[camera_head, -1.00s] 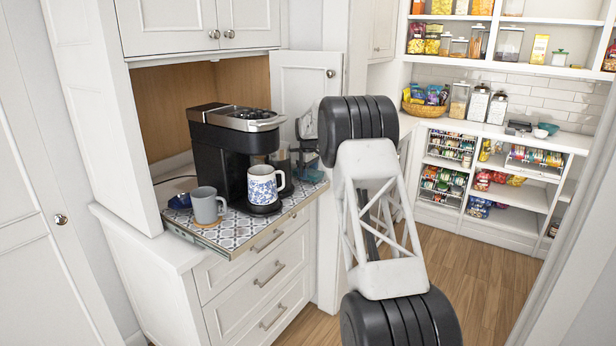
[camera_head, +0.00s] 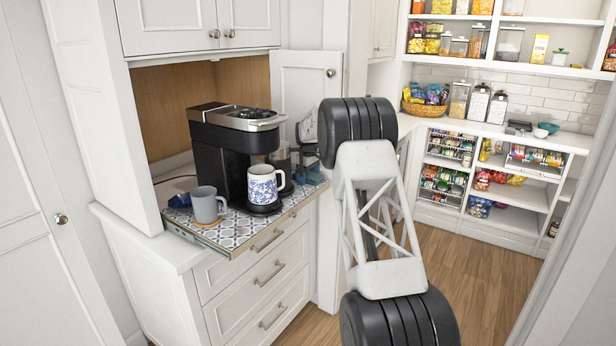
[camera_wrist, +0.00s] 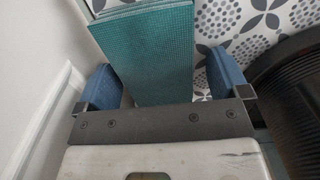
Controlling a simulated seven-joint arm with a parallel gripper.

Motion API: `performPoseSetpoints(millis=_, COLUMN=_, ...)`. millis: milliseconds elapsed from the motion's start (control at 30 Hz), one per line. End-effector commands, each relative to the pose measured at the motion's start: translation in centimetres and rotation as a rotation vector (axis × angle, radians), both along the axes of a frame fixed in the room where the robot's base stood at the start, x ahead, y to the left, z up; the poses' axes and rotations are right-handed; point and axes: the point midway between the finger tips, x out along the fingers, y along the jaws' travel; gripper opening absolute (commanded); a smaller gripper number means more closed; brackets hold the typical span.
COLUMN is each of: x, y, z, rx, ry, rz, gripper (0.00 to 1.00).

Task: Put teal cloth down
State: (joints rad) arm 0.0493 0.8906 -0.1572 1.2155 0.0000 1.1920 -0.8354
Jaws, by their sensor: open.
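The teal cloth (camera_wrist: 150,50) is a folded, ribbed stack in the wrist view. It lies on the patterned tray surface (camera_wrist: 232,20), between the two blue fingers of my gripper (camera_wrist: 164,82). The fingers are open, with a visible gap on the right side of the cloth; on the left the gap is narrow. In the head view my gripper (camera_head: 308,155) is at the right back end of the patterned tray (camera_head: 232,232), beside the coffee maker. The cloth is too small and covered there to make out clearly.
A black coffee maker (camera_head: 235,150) stands on the tray with a blue-and-white mug (camera_head: 262,185) under it. A grey mug (camera_head: 205,207) sits at the front left. A dark round object (camera_wrist: 295,95) is close on the wrist view's right; a white panel (camera_wrist: 30,80) is on its left.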

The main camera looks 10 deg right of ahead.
Motion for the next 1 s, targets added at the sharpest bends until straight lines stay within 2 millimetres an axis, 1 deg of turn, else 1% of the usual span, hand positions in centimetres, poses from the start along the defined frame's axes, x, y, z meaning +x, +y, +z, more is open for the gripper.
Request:
performPoseSetpoints(millis=167, x=0.0, y=0.0, z=0.2, rx=0.0, ry=0.0, rz=0.0, gripper=0.94)
performPoseSetpoints(millis=367, x=0.0, y=0.0, z=1.4, rx=0.0, ry=0.0, rz=0.0, gripper=0.94)
performPoseSetpoints(millis=567, x=0.0, y=0.0, z=4.0, rx=0.0, ry=-0.001, rz=0.0, gripper=0.94)
performPoseSetpoints(millis=900, x=0.0, y=0.0, z=9.3, rx=0.0, ry=-0.001, rz=0.0, gripper=0.94)
performPoseSetpoints(millis=1000, x=0.0, y=0.0, z=10.6, rx=0.0, ry=-0.001, rz=0.0, gripper=0.94)
